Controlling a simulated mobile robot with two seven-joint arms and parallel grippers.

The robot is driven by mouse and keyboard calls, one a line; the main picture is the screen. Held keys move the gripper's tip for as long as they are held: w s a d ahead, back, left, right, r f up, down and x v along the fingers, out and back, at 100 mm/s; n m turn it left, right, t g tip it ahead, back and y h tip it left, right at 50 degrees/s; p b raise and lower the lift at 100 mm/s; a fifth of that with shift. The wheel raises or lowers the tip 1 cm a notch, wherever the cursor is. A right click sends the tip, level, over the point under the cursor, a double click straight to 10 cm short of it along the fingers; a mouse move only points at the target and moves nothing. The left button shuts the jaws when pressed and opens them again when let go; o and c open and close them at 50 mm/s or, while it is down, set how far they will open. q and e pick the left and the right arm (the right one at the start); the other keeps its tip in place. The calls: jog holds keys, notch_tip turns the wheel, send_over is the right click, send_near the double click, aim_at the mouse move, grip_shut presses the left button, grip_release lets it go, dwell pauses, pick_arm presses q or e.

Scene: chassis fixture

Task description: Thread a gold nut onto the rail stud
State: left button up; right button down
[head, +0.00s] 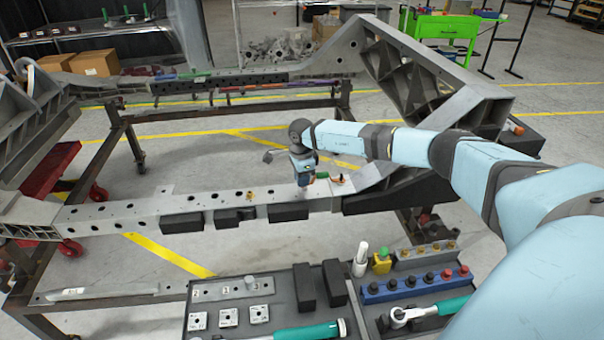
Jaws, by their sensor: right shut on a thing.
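My right gripper (304,182) reaches in from the right and points down at the near rail (220,202), just over its top face. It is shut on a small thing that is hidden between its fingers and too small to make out. A small gold piece (250,196) sits on the rail to the left of the gripper; whether it is a nut or a stud end is unclear. Several gold nuts (436,247) stand on a grey holder in the tray at the lower right. The stud beneath the gripper cannot be made out. My left gripper is out of view.
Black blocks (288,212) line the rail's front. A blue socket holder (415,287), ratchet (405,316) and yellow piece (381,263) occupy the trays. The floor inside the frame is clear.

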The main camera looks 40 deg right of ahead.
jog(key=shift+d+r+m, duration=0.15)
jog(key=shift+d+m, duration=0.15)
jog(key=shift+m, duration=0.2)
jog(key=shift+w+m, duration=0.1)
jog(key=shift+m, duration=0.2)
